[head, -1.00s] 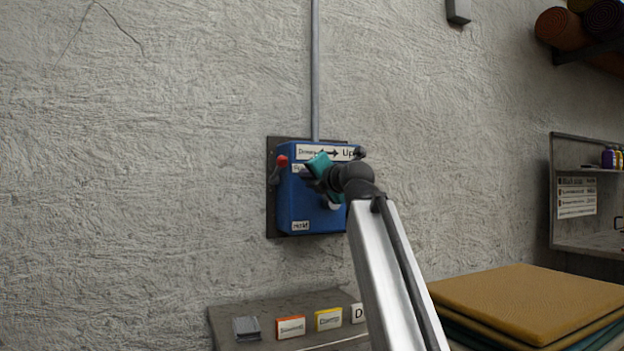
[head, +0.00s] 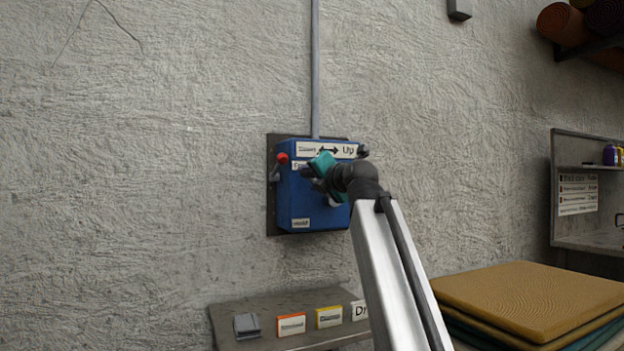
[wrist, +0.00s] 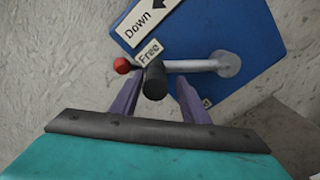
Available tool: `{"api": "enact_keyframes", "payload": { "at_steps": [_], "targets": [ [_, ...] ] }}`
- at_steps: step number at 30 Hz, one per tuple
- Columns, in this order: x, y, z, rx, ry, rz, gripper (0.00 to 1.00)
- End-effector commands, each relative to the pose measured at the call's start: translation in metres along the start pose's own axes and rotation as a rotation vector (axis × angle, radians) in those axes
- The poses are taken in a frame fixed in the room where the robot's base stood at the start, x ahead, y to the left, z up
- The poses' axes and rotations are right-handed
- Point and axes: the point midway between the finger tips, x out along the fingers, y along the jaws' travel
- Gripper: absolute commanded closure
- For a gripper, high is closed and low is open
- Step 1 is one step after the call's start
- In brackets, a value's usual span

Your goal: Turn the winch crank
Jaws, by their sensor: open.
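The blue winch box (head: 306,208) is mounted on the wall, with a Down/Up arrow label (head: 328,150) on top. In the wrist view the crank arm (wrist: 190,66) runs left from its round metal hub (wrist: 226,64) to a black grip (wrist: 155,84). My gripper (wrist: 158,78) is open, with one purple finger on each side of the black grip; I cannot tell whether they touch it. A red-knobbed lever (head: 282,158) is at the box's left side; its red knob also shows in the wrist view (wrist: 122,65). In the head view my gripper (head: 312,173) and wrist hide much of the box front.
Below the box is a grey ledge (head: 265,311) with several label blocks, including an orange-edged one (head: 291,325) and a yellow one (head: 329,317). Stacked rugs (head: 520,300) lie at lower right. A shelf unit (head: 588,240) stands further right. The wall to the left is clear.

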Motion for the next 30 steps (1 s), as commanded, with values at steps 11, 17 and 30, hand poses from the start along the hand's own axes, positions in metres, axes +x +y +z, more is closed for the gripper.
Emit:
{"api": "enact_keyframes", "payload": {
  "at_steps": [11, 17, 30],
  "targets": [
    [-0.036, 0.001, -0.001, 0.000, 0.001, 0.001, 0.58],
    [-0.057, 0.000, 0.000, -0.001, 0.000, 0.000, 0.58],
    [-0.102, -0.001, 0.000, -0.001, -0.001, -0.002, 0.58]
  ]
}}
